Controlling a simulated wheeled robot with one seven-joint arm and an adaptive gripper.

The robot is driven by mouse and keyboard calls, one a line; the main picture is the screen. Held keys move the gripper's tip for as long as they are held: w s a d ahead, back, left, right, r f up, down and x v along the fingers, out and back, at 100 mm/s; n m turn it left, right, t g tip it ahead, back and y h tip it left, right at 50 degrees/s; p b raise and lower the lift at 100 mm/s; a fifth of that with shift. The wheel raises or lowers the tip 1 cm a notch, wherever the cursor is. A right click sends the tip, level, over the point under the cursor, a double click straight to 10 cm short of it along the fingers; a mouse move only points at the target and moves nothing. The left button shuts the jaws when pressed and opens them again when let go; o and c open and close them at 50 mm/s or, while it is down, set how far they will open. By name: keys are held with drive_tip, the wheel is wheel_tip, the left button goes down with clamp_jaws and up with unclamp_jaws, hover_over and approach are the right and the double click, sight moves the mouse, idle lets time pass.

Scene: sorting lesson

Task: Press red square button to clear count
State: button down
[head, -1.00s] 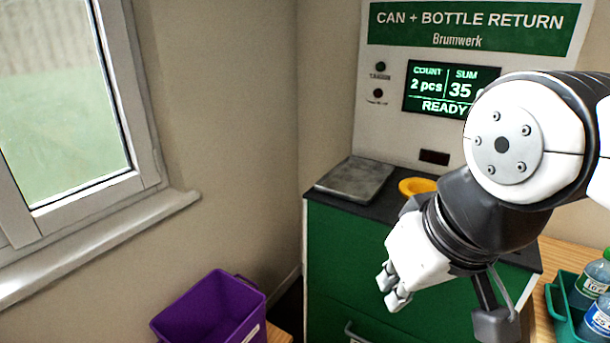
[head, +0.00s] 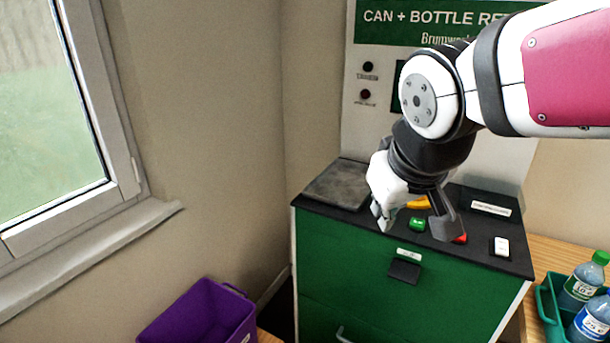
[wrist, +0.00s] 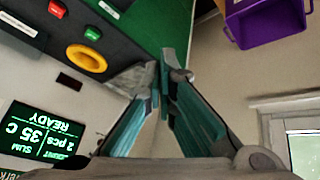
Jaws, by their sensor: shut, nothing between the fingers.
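The red button (head: 460,239) shows on the black counter of the return machine, partly hidden behind a part of my arm. It also shows in the wrist view (wrist: 57,9), near the top left edge. My gripper (head: 383,226) is shut and empty, with its fingertips pointing down near the counter's front edge, left of the green button (head: 417,224). In the wrist view my fingertips (wrist: 163,78) meet, well apart from the red button. The screen (wrist: 45,135) reads 2 pcs, 35 and READY, upside down in the wrist view; my arm hides most of it in the head view.
A yellow ring (wrist: 86,58) lies behind the green button. A white button (head: 501,246) is right of the red one. A grey metal plate (head: 340,187) is at the counter's left. A purple bin (head: 205,325) and a teal crate (head: 543,310) with bottles flank the machine.

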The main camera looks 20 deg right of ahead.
drive_tip(key=w+d+r+n+t+h+p, duration=0.1)
drive_tip(key=w+d+r+p, duration=0.3)
drive_tip(key=d, duration=0.5)
drive_tip(key=w+d+r+n+t+h+p, duration=0.1)
drive_tip(key=w+d+h+p, duration=0.15)
drive_tip(key=w+d, duration=0.55)
drive_tip(key=s+d+f+n+y+p, duration=0.2)
drive_tip(key=d+f+p, duration=0.1)
drive_tip(key=d+f, duration=0.3)
drive_tip(key=s+d+f+n+t+y+p, duration=0.1)
drive_tip(key=s+d+f+n+y+p, duration=0.1)
drive_tip(key=d+f, duration=0.4)
drive_tip(key=shift+d+f+n+y+p, duration=0.15)
drive_tip(key=shift+d+n+y+p, duration=0.25)
drive_tip(key=shift+n+p, duration=0.45)
drive_tip(key=f+b, duration=0.2)
drive_tip(key=f, duration=0.1)
drive_tip(key=f+b, duration=0.2)
drive_tip(key=b, duration=0.1)
drive_tip(key=shift+w+f, duration=0.2)
drive_tip(key=shift+f, duration=0.2)
drive_tip(key=shift+s+f+b, duration=0.15)
drive_tip(key=shift+f+b, duration=0.5)
drive_tip(key=shift+f, duration=0.8)
